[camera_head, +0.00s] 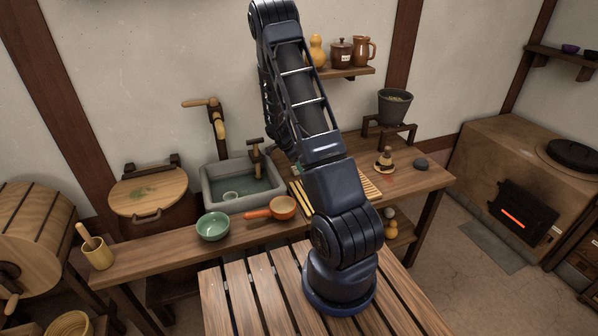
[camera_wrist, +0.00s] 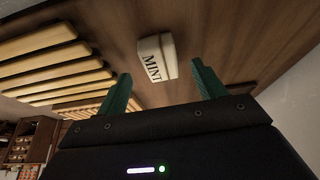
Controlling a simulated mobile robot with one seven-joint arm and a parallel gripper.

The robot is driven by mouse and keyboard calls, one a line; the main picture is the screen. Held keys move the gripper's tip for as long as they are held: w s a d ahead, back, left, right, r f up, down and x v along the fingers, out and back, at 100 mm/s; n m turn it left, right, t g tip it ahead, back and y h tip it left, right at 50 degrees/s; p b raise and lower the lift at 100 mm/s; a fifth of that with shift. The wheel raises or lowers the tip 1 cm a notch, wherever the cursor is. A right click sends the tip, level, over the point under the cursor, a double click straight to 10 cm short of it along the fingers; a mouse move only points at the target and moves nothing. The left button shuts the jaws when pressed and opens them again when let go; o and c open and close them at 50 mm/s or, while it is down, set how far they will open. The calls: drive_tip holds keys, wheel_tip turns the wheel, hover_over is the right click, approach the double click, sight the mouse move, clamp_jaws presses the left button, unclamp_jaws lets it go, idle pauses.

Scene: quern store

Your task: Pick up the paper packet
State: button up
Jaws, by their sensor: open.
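The paper packet (camera_wrist: 157,58) is a small whitish block with the dark word MINT on its side. In the wrist view it rests on a brown wooden surface, ahead of my gripper and between the lines of its fingers. My gripper (camera_wrist: 162,70) has two green fingers spread wide apart, with nothing held between them. The packet appears beyond the fingertips; I cannot tell how large the gap is. In the head view my arm hides the gripper, and I cannot make out the packet there.
A slatted wooden rack (camera_wrist: 50,63) lies left of the packet. On the wooden counter (camera_head: 160,250) stand a green bowl (camera_head: 212,227), an orange pan (camera_head: 283,208), a stone sink (camera_head: 208,190), a small stacked object (camera_head: 384,162) and a dark stone (camera_head: 421,164).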

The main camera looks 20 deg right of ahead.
drive_tip(key=shift+x, duration=1.55)
drive_tip(key=c, duration=1.1)
drive_tip(key=shift+o, duration=0.2)
drive_tip(key=shift+r, duration=0.1)
